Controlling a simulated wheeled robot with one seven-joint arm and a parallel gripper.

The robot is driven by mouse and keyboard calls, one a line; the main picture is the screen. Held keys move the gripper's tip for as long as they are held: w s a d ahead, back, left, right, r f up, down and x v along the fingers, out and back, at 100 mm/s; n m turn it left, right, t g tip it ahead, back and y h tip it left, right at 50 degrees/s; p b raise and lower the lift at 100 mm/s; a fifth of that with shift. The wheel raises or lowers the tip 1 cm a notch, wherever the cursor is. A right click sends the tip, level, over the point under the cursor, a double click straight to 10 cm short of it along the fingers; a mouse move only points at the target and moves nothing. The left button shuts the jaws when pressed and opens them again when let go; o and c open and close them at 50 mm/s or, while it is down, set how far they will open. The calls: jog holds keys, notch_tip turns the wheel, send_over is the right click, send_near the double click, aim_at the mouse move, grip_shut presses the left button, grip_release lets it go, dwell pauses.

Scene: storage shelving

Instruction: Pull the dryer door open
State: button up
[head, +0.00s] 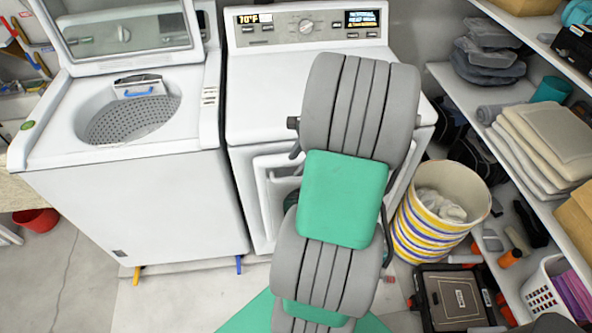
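The dryer (300,75) is the white machine at centre, with a control panel and lit displays along its back. Its front door area (270,185) is partly visible left of my arm, with a white frame and a recessed section. My grey and green arm hides most of the front, so I cannot tell whether the door is shut or ajar. My gripper (296,150) is mostly hidden behind the arm at the dryer's front; only small dark parts show at the arm's left side. Its fingers and any contact with the door are hidden.
A white top-loading washer (130,180) with its lid raised stands left of the dryer. A striped basket (432,222) and a dark case (452,297) stand close on the right, beside shelving (465,85). A red bowl (36,220) lies far left. Floor before the washer is clear.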

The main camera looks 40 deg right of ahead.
aim_at(297, 179)
jog(key=f, duration=0.2)
jog(key=w+f+m, duration=0.1)
jog(key=f, duration=0.2)
jog(key=f+m, duration=0.1)
jog(key=f, duration=0.2)
jog(key=shift+w+d, duration=0.2)
jog(key=shift+d, duration=0.2)
jog(key=shift+c, duration=0.3)
grip_shut()
dwell(0.5)
